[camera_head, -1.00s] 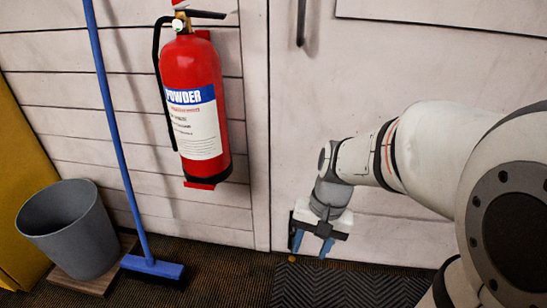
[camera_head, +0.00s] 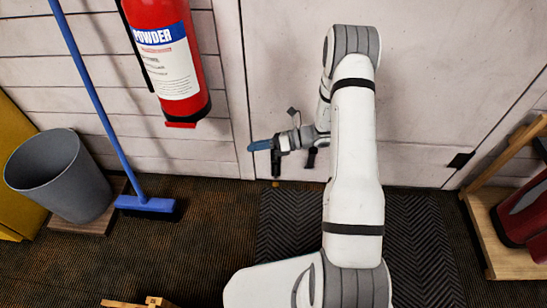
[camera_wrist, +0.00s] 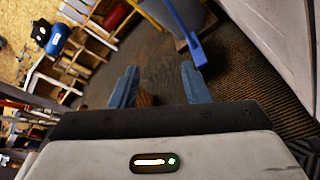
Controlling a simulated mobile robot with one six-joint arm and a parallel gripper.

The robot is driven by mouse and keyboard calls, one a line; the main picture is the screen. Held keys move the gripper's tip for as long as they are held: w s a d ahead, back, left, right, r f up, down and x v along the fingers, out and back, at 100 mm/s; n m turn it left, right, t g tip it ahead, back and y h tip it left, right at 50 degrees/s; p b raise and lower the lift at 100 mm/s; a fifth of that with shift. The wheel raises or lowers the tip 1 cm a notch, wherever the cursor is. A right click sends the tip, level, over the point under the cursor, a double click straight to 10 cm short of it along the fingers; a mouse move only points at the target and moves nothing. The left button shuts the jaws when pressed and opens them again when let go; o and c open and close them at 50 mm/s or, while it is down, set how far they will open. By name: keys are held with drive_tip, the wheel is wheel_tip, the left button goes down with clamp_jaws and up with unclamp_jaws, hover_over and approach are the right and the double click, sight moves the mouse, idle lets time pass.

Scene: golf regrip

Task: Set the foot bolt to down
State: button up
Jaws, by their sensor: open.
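The pale door (camera_head: 440,90) stands behind my arm. My gripper (camera_head: 260,145) is low in front of it near its left edge, with blue fingers pointing left. In the wrist view the two blue fingers (camera_wrist: 158,70) are spread apart, with nothing gripped between them. A dark upright piece (camera_head: 276,165) shows just below the fingers, near the door's foot. I cannot tell whether it is the foot bolt or part of my gripper. The foot bolt is not clearly identifiable, and its setting cannot be read.
A red extinguisher (camera_head: 172,55) hangs left of the door. A blue broom (camera_head: 146,204) and grey bin (camera_head: 58,178) stand at the left. A black ribbed mat (camera_head: 425,245) lies before the door. A wooden rack (camera_head: 490,235) is at the right.

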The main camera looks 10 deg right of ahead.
drive_tip(key=w+d+f+m+t+p, duration=0.1)
drive_tip(key=w+d+f+m+t, duration=0.25)
drive_tip(key=f+m+t, duration=0.4)
drive_tip(key=m+t+h+p, duration=0.3)
drive_tip(key=m+t+h, duration=0.35)
drive_tip(key=m, duration=0.65)
approach(275, 160)
drive_tip(key=w, duration=0.3)
drive_tip(key=shift+g, duration=0.3)
drive_tip(key=x, duration=0.2)
drive_tip(key=b+x, duration=0.1)
drive_tip(key=x, duration=0.2)
drive_tip(key=b+x, duration=0.1)
drive_tip(key=x, duration=0.2)
drive_tip(key=shift+a+f, duration=0.25)
drive_tip(key=shift+f, duration=0.1)
clamp_jaws()
